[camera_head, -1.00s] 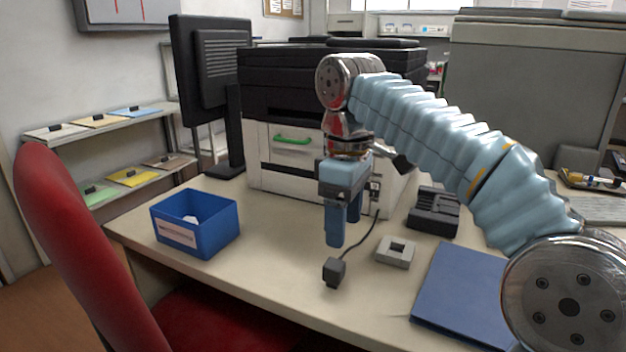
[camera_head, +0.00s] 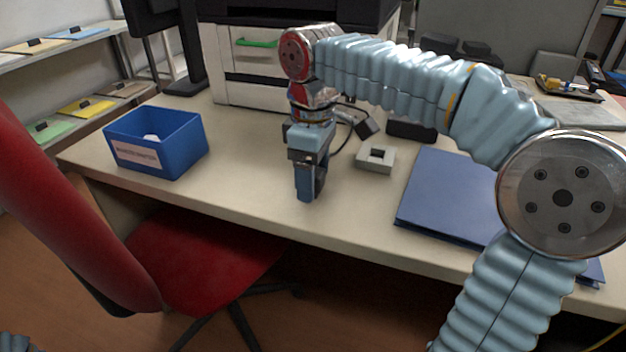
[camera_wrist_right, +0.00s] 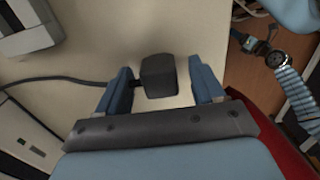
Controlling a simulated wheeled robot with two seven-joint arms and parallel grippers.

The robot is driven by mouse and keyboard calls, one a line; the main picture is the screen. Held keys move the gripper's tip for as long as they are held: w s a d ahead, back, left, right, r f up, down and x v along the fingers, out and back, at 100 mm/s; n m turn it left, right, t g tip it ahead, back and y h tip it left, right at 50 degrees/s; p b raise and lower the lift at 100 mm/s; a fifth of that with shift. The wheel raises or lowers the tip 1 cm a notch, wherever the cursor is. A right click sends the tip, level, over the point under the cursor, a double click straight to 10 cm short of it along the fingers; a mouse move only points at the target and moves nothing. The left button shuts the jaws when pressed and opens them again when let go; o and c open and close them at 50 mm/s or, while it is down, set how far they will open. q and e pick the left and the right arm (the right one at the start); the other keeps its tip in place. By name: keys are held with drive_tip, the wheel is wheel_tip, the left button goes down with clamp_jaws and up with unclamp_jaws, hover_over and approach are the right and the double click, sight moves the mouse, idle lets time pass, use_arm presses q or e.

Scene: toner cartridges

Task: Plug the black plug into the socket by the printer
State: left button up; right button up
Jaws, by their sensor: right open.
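My right gripper (camera_head: 310,190) points down over the front part of the desk and is open. In the right wrist view its fingers (camera_wrist_right: 163,88) stand on either side of the black plug (camera_wrist_right: 158,75), with the plug between them and not clamped. The plug's dark cord (camera_wrist_right: 60,82) runs off to the left. In the head view the gripper hides the plug. The printer (camera_head: 240,88) stands behind my right arm.
A grey block with a square opening (camera_head: 364,166) lies right of the gripper. A blue folder (camera_head: 440,190) lies further right, and a blue bin (camera_head: 180,160) on the left. A red chair (camera_head: 215,265) stands at the desk's front edge. Desk between bin and gripper is clear.

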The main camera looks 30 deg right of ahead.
drive_tip(key=shift+f, duration=0.4)
drive_tip(key=shift+c, duration=0.5)
drive_tip(key=c, duration=1)
drive_tip(key=shift+r+p, duration=1.8)
drive_tip(key=shift+r, duration=0.1)
